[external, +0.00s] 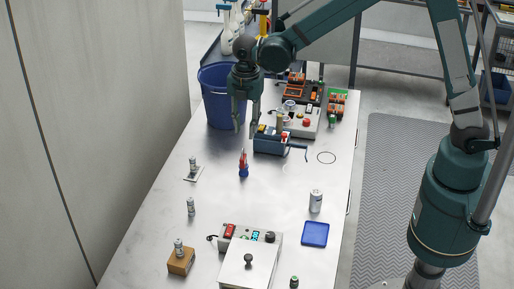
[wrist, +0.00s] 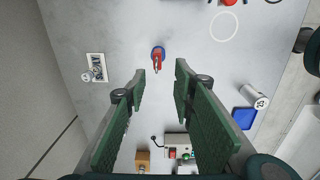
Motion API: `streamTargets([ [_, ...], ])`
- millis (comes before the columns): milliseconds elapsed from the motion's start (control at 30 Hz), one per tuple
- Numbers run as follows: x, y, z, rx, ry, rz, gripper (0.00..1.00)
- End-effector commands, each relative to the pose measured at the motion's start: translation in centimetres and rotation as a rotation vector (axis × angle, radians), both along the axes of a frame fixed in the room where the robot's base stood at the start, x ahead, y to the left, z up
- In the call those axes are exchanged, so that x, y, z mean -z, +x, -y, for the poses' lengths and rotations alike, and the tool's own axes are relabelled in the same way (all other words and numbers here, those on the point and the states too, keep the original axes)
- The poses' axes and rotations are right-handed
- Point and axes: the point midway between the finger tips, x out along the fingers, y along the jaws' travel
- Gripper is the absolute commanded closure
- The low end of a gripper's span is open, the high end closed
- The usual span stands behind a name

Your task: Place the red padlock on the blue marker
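The red padlock (external: 243,158) stands on the table with blue at its foot. In the wrist view the red padlock (wrist: 157,62) overlaps the round blue marker (wrist: 158,50) and appears to rest on it. The blue marker (external: 243,173) shows below the red in the external view. My gripper (external: 245,132) is above the table, beyond the padlock and near the blue bin. In the wrist view my gripper (wrist: 160,75) has its two green fingers wide apart with nothing between them. The padlock lies past the fingertips, apart from them.
A blue bin (external: 216,104) stands at the back left, with a blue box (external: 268,146) and control devices to its right. Small cans stand at the left, one on a brown block (external: 181,262). A silver can (external: 315,203) and blue tray (external: 315,234) are front right.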

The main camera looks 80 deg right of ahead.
Motion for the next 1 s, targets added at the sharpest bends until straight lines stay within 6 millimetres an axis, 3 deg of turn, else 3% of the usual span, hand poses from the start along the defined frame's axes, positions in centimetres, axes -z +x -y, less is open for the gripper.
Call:
streamTargets([
  [500, -7.6, -6.0, -0.2, 0.285, 0.02, 0.114, 0.74],
  [1000, -13.3, -13.2, -0.4, 0.59, 0.079, 0.229, 0.74],
])
